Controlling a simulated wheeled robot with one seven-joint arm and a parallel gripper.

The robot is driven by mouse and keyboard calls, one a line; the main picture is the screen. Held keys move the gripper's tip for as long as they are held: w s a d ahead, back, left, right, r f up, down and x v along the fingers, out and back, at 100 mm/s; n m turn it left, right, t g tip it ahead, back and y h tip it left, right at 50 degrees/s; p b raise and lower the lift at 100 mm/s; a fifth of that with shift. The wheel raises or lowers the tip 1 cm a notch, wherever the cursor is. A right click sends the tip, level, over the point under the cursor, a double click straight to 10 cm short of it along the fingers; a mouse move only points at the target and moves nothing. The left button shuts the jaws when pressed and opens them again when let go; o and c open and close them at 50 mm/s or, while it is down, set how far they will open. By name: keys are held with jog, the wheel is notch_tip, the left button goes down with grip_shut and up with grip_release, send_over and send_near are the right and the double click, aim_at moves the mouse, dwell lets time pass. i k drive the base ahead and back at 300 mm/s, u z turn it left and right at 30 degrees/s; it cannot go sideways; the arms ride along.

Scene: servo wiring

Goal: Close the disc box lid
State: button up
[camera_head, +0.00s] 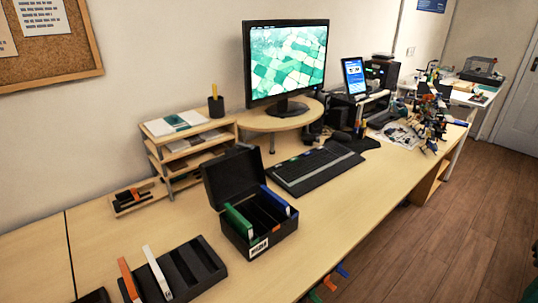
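The disc box (261,243) is a black box with a white label on its front, standing on the desk in the lower middle. Its lid (233,176) is hinged at the back and stands open, raised and leaning back. Inside the box, a green case (238,221) stands at the left and a blue case (275,199) at the right, with dark slots between them. My gripper is not in view.
A black slotted rack (196,265) with an orange and a white case stands left of the box. A keyboard (315,167) lies behind right, a paper shelf (190,150) behind left. The desk (345,215) right of the box is clear. Colored items (330,283) show below the front edge.

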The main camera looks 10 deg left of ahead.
aim_at(231, 177)
jog(key=z, duration=0.05)
jog(key=k, duration=0.5)
jog(key=u, duration=0.95)
jog(key=i, duration=0.75)
